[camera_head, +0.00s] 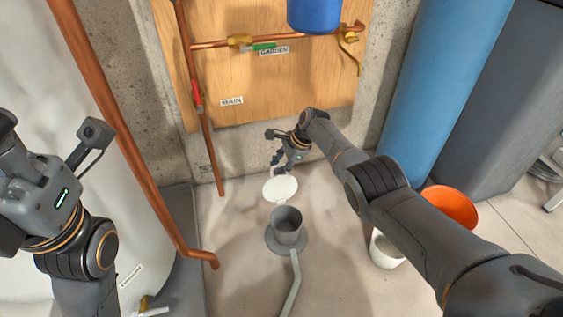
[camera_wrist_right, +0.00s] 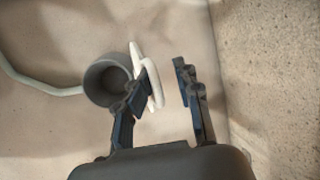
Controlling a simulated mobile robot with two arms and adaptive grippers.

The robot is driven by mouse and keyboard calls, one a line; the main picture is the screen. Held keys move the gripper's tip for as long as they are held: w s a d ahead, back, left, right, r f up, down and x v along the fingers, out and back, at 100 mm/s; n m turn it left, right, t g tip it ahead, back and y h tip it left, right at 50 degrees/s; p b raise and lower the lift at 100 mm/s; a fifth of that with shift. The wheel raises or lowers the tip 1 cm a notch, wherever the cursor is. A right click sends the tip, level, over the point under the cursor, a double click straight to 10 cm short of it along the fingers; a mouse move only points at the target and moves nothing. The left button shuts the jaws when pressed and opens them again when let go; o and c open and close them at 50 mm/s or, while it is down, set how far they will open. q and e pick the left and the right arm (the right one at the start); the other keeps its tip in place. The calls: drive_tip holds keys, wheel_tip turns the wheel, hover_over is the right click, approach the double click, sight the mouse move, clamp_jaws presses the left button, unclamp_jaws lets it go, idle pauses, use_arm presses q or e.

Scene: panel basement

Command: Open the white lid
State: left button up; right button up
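The white lid (camera_head: 281,189) stands raised at the far side of the grey cup-shaped pipe opening (camera_head: 288,228), whose mouth is uncovered. In the right wrist view, the lid (camera_wrist_right: 137,62) shows nearly edge-on beside the opening (camera_wrist_right: 104,84), with a white loop handle (camera_wrist_right: 158,88) on its outer side. My right gripper (camera_head: 284,166) is just behind the lid. In the wrist view its fingers (camera_wrist_right: 164,82) are apart; one overlaps the handle loop, and whether it touches is unclear. My left gripper (camera_head: 50,130) is at the far left, fingers spread and empty, away from the lid.
A thin grey hose (camera_head: 293,284) runs from the opening. Copper pipes (camera_head: 125,140) stand at left before a white tank (camera_head: 50,60). An orange bucket (camera_head: 451,205) and a white bucket (camera_head: 386,249) stand at right, near a blue cylinder (camera_head: 440,80). A wooden panel (camera_head: 260,85) is behind.

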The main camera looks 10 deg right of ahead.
drive_tip(key=shift+a+r, duration=0.2)
drive_tip(key=shift+a, duration=0.1)
drive_tip(key=shift+v, duration=0.8)
drive_tip(key=v, duration=1)
drive_tip(key=shift+d, duration=0.4)
